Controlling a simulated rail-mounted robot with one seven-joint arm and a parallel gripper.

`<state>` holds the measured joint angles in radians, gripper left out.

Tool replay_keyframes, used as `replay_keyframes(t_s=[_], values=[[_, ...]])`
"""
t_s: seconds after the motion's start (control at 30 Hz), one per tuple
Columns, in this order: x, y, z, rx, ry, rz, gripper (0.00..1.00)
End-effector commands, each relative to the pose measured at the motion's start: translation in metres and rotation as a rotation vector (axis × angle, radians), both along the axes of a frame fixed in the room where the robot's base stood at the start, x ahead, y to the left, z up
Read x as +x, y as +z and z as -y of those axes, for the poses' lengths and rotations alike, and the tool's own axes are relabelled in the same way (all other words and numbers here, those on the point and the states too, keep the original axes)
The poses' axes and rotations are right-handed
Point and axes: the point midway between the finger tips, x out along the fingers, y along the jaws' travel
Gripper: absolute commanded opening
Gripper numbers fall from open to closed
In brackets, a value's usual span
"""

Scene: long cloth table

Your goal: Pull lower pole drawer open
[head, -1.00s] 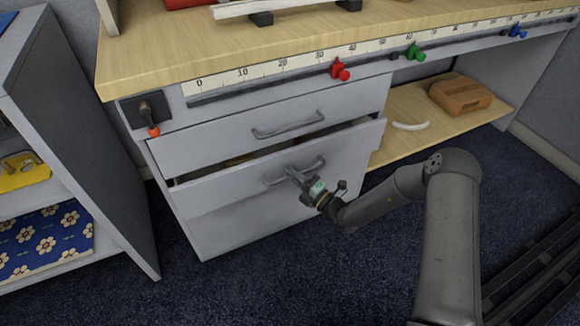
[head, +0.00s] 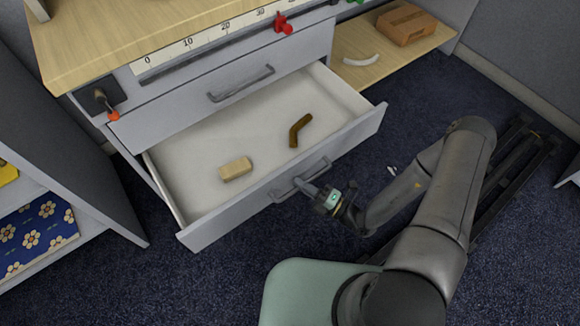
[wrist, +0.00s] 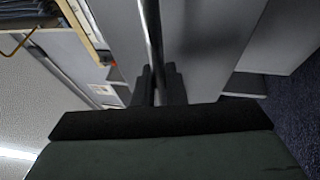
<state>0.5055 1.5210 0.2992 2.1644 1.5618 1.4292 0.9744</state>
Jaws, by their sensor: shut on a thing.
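The lower drawer (head: 207,235) stands well open below the upper drawer, its white inside showing in the head view. A beige block (head: 235,169) and a brown bent piece (head: 299,130) lie in it. My gripper (head: 299,186) is at the lower drawer's bar handle (head: 284,194), shut on it near its middle. In the wrist view the two dark fingers (wrist: 158,84) close on either side of the handle bar (wrist: 152,35). The fingertips are small in the head view.
The upper drawer (head: 205,110) is shut, with its own handle (head: 241,84). A scale with a red clamp (head: 283,25) runs along the table edge. A grey shelf unit (head: 95,165) stands at the left. A brown box (head: 405,24) sits on a low shelf.

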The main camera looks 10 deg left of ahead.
Motion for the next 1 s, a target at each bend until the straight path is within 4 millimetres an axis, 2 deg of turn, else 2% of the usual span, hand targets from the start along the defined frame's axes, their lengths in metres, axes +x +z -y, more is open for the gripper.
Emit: replay_keyframes(t_s=[0.1,0.3,0.73,0.77,0.8,0.83,1.0], values=[[-0.01,0.002,0.011,0.002,-0.003,0.001,0.0],[-0.021,0.001,0.021,0.001,-0.001,0.001,0.0],[-0.022,0.0,0.023,0.0,-0.001,0.002,0.0],[-0.022,0.0,0.023,0.0,-0.001,0.002,0.16],[-0.022,0.0,0.023,0.0,-0.001,0.002,0.27],[-0.022,0.0,0.023,0.0,-0.001,0.002,0.32],[-0.023,0.0,0.022,-0.001,0.0,0.002,0.32]])
